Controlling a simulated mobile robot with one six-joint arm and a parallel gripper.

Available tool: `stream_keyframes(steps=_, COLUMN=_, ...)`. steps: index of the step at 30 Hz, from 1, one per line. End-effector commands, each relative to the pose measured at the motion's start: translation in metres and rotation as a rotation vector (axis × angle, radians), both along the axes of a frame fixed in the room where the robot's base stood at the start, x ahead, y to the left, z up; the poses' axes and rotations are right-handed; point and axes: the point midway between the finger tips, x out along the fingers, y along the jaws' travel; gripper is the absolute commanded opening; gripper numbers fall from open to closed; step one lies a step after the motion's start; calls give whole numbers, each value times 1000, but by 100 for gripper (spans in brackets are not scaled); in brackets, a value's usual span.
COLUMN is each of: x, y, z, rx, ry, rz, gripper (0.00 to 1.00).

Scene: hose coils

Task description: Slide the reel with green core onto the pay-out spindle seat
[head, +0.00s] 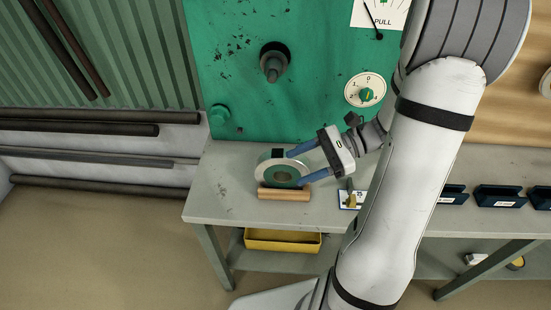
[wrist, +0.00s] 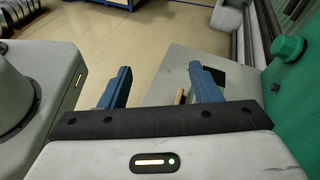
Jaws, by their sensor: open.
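The reel with the green core (head: 266,172) stands upright on a small wooden cradle (head: 284,195) on the bench in the head view. The wrist view shows my open gripper (wrist: 159,68) too; the reel is not clear there. The pay-out spindle (head: 272,64) is a bare dark peg on the green panel, above the reel.
The grey bench (head: 220,200) has free room left of the cradle. A yellow bin (head: 282,241) sits beneath. A dial (head: 365,90) and a green knob (head: 219,114) are on the panel. Dark blue holders (head: 500,195) stand along the bench at right.

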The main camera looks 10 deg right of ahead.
Motion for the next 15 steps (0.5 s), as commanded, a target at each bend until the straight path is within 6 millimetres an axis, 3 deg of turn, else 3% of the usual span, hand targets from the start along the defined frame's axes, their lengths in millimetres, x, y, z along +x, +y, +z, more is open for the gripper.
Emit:
stream_keyframes(steps=1, x=8, y=-12, z=-17, rx=73, ry=37, rz=-70, gripper=57)
stream_keyframes(steps=9, x=32, y=-51, z=-40, rx=310, ry=114, rz=-285, gripper=57)
stream_keyframes(steps=15, x=38, y=-54, z=-44, rx=356, ry=126, rz=-324, gripper=57)
